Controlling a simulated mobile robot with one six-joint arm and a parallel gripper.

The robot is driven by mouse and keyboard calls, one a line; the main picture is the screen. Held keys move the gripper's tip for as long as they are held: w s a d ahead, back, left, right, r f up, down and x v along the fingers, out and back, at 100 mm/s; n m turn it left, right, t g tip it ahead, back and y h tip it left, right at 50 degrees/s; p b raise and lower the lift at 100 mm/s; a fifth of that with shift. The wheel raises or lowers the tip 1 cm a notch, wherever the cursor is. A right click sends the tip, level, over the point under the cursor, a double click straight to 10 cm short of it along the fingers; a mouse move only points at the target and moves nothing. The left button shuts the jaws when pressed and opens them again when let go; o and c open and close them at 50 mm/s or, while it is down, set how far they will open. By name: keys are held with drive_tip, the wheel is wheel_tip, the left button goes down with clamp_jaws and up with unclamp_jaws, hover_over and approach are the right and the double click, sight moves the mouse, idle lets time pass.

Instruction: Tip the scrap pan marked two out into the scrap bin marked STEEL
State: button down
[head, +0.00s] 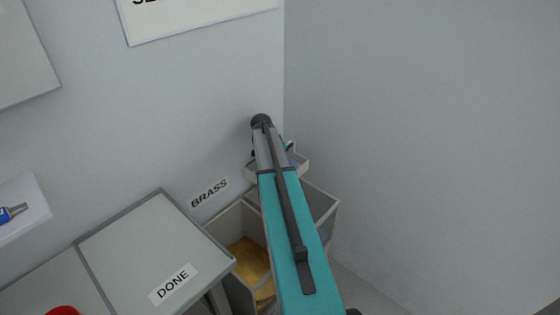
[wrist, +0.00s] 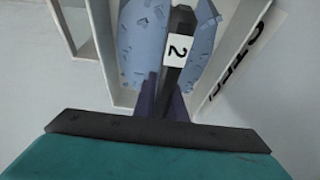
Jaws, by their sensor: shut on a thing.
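My gripper (wrist: 168,100) is shut on the dark handle of the scrap pan, whose white label with a 2 (wrist: 177,50) shows in the wrist view. In the head view the pale grey pan (head: 302,164) is at the arm's far end, partly hidden by the arm, over the right-hand bin (head: 325,207). In the wrist view a wall label (wrist: 238,62) beside it reads partly as STEEL. Blue-grey chips (wrist: 138,42) show on both sides of the handle; I cannot tell whether they lie in the pan or the bin. The pan's tilt is unclear.
The bin under the BRASS label (head: 209,193) holds golden scrap (head: 250,262), left of the steel bin. A grey table marked DONE (head: 173,284) stands further left, with a red object (head: 63,311) at the bottom edge. Walls close in behind and right.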

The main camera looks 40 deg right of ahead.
drive_tip(key=shift+s+r+t+b, duration=0.15)
drive_tip(key=shift+t+b, duration=0.15)
drive_tip(key=shift+s+r+t+b, duration=0.2)
drive_tip(key=shift+r+t+b, duration=0.3)
drive_tip(key=shift+t+b, duration=0.3)
drive_tip(key=shift+s+r+m+t+b, duration=0.4)
drive_tip(key=shift+r+m+t+b, duration=0.15)
drive_tip(key=shift+t+b, duration=0.7)
drive_tip(key=shift+s+d+r+t+b, duration=0.2)
drive_tip(key=shift+s+t+b, duration=0.3)
drive_tip(key=shift+t+b, duration=0.85)
drive_tip(key=shift+s+f+m+t+b, duration=0.15)
drive_tip(key=shift+s+m+t+b, duration=0.5)
drive_tip(key=shift+b, duration=2.05)
drive_tip(key=shift+s+d+f+m+t+b, duration=0.1)
drive_tip(key=shift+s+f+t+b, duration=0.3)
drive_tip(key=shift+b, duration=1.45)
drive_tip(key=shift+s+f+m+t+b, duration=0.1)
drive_tip(key=shift+s+t+b, duration=0.5)
drive_tip(key=shift+b, duration=1.3)
drive_tip(key=shift+s+d+f+m+t+b, duration=0.1)
drive_tip(key=shift+s+f+t+b, duration=0.15)
drive_tip(key=shift+t+b, duration=1.05)
drive_tip(key=shift+s+f+m+t+b, duration=0.3)
drive_tip(key=shift+s+f+t+b, duration=0.5)
drive_tip(key=shift+b, duration=4.85)
drive_tip(key=shift+s+f+t+b, duration=0.45)
drive_tip(key=shift+b, duration=2.75)
